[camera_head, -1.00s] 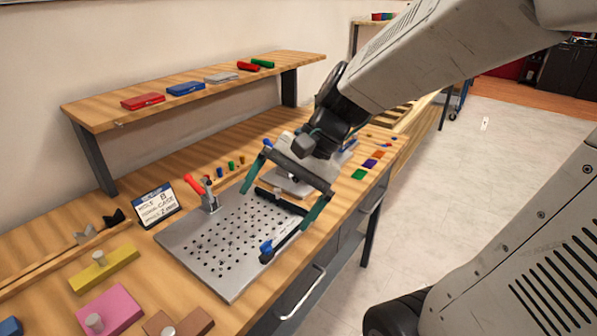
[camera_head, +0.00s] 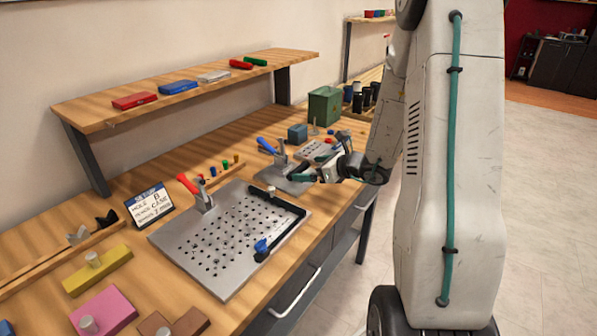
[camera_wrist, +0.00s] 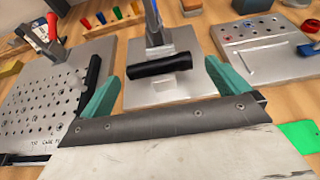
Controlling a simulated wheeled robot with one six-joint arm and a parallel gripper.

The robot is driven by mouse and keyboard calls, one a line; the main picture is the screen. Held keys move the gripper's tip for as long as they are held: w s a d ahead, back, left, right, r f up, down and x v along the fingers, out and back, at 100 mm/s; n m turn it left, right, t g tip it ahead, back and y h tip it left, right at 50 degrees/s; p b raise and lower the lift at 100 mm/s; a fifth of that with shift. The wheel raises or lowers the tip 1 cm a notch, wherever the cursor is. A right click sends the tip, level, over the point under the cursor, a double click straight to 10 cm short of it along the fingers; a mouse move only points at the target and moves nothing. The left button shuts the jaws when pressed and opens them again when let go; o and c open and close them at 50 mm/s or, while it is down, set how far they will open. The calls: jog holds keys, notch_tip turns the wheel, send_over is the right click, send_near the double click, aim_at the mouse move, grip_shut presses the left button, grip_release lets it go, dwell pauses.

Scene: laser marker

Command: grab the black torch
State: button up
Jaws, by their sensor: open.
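The black torch (camera_wrist: 160,68) looks like a short dark cylinder lying on its side on a small metal plate (camera_wrist: 140,98), in front of the upright post of a blue-handled clamp (camera_wrist: 153,25). In the wrist view it lies between and just beyond the teal fingers of my gripper (camera_wrist: 167,82), which are spread wide with nothing between their tips. In the head view my gripper (camera_head: 310,174) is over the right side of the bench by this clamp (camera_head: 278,155); I cannot make out the torch there.
Left of the small plate is a perforated plate (camera_head: 225,245) with a red-handled clamp (camera_head: 205,193) and black rail (camera_head: 285,208). Right of it, a holed tray (camera_wrist: 262,50) holds small parts. A green box (camera_head: 324,106) and a raised shelf (camera_head: 200,85) stand behind.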

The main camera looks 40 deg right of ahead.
aim_at(299, 168)
jog(key=x, duration=0.5)
jog(key=shift+s+a, duration=0.1)
jog(key=shift+a, duration=0.05)
jog(key=c, duration=0.8)
jog(key=shift+r, duration=0.1)
